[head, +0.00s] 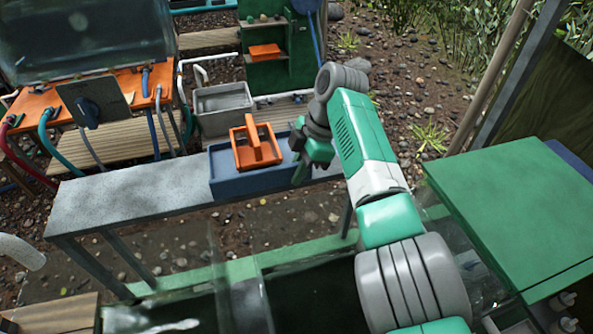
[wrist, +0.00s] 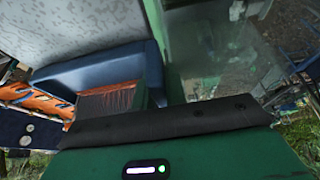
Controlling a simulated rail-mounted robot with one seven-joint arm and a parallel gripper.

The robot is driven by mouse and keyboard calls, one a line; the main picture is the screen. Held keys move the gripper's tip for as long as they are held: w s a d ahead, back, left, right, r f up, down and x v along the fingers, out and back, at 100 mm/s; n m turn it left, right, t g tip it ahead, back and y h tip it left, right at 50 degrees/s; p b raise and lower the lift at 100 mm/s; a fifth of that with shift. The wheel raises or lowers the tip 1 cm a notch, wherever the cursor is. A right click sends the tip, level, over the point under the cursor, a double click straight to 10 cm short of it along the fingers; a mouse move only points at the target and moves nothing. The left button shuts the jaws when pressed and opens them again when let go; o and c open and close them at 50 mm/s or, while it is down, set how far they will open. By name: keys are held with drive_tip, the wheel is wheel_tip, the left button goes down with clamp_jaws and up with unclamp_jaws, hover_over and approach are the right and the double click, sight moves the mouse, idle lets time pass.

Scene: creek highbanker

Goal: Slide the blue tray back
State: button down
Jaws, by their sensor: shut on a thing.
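The blue tray (head: 232,187) sits on the right end of a grey bench top, its front wall facing me. In the wrist view the tray (wrist: 95,65) shows a blue wall close to the gripper, with something orange inside. My gripper (head: 303,172) is at the tray's right end, low against it, shut on the tray. The exact grip is hidden by the gripper body. An orange caddy with a handle (head: 255,145) stands at the tray and rises above its rim; its base is hidden.
The grey bench (head: 130,195) is bare left of the tray. Behind it stand a grey basin (head: 222,108), a green cabinet (head: 270,72) and an orange table with hoses (head: 130,82). A green box (head: 510,210) stands at the right. A clear-sided trough lies in front.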

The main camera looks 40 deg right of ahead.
drive_tip(key=shift+d+r, duration=0.15)
drive_tip(key=shift+r, duration=0.05)
drive_tip(key=c, duration=1.6)
unclamp_jaws()
drive_tip(key=shift+s+d, duration=0.1)
drive_tip(key=shift+o, duration=0.8)
drive_tip(key=shift+f, duration=0.1)
drive_tip(key=p+v, duration=0.1)
drive_tip(key=v, duration=0.6)
drive_tip(key=shift+d+r+p, duration=0.15)
drive_tip(key=shift+r+p, duration=0.25)
drive_tip(key=shift+p, duration=0.45)
